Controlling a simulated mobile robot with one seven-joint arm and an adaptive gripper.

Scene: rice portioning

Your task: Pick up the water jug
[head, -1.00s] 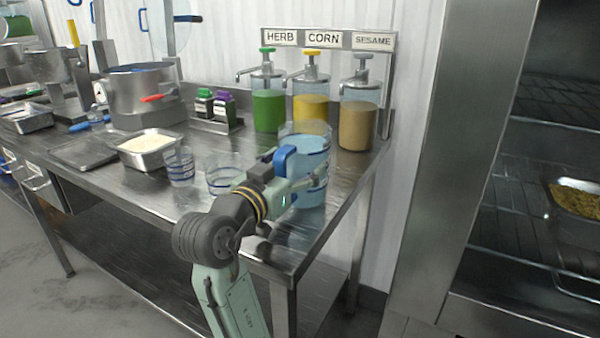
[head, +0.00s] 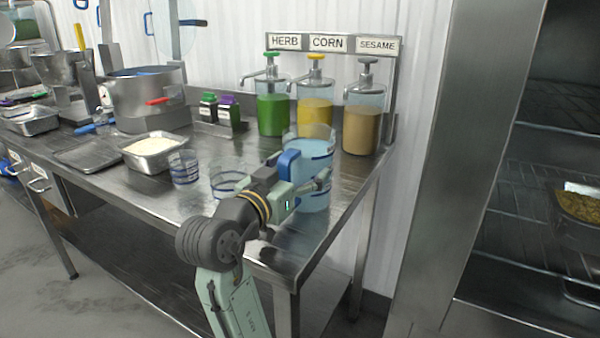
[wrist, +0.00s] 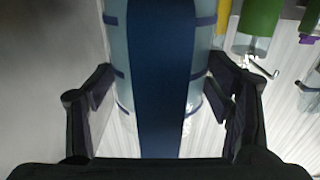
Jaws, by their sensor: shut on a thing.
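The water jug (head: 316,148) is a clear cylinder with blue bands, a blue handle and pale blue water inside. It stands upright at the right end of the steel table, in front of the dispensers. My gripper (head: 296,172) is at the jug's handle side and partly covers it. In the wrist view the blue handle (wrist: 162,85) fills the middle, between the two dark fingers of my gripper (wrist: 160,110). The gripper is shut on the handle. The jug's base is partly hidden by my arm in the head view.
Two clear measuring cups with blue bands (head: 183,168) stand left of my gripper. Herb, corn and sesame dispensers (head: 363,120) stand behind the jug. A rice tray (head: 176,160) and a big pot (head: 147,95) are further left. A rack (head: 540,195) stands at the right.

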